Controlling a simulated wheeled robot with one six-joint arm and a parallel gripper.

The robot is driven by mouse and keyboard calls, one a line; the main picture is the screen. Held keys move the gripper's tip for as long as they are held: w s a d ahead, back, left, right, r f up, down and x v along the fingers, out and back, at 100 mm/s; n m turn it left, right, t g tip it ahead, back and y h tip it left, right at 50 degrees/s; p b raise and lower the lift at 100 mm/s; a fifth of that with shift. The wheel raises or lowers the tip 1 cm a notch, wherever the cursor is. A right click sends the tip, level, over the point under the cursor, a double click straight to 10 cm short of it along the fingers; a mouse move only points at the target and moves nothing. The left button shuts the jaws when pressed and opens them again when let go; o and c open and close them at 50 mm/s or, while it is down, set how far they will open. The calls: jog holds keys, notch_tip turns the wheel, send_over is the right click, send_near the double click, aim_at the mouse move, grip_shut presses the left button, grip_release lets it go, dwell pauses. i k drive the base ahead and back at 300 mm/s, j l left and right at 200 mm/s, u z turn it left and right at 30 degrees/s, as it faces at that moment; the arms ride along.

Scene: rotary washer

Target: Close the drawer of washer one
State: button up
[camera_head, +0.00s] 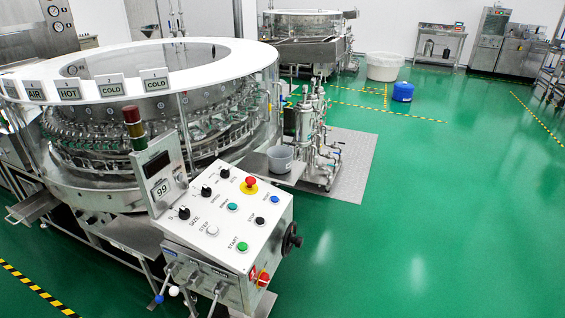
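A large round rotary washer (215,110) with a white top ring fills the left of the head view. Signs reading AIR, HOT and COLD stand on its rim. A second, smaller-looking round washer (302,50) stands behind it. I cannot read a number that tells which is washer one. A metal tray-like part (135,236) juts out at the near washer's front, and another (33,206) sticks out further left. I cannot tell whether either is the drawer. My gripper is not in view.
A control panel (225,222) with coloured buttons stands in front of the near washer. Steel piping (318,135) and a grey bucket (281,158) sit at its right. A white tub (384,66) and blue container (403,91) stand further back. The green floor (450,200) at right is clear.

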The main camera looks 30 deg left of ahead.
aim_at(33, 207)
jog(key=u, duration=2.75)
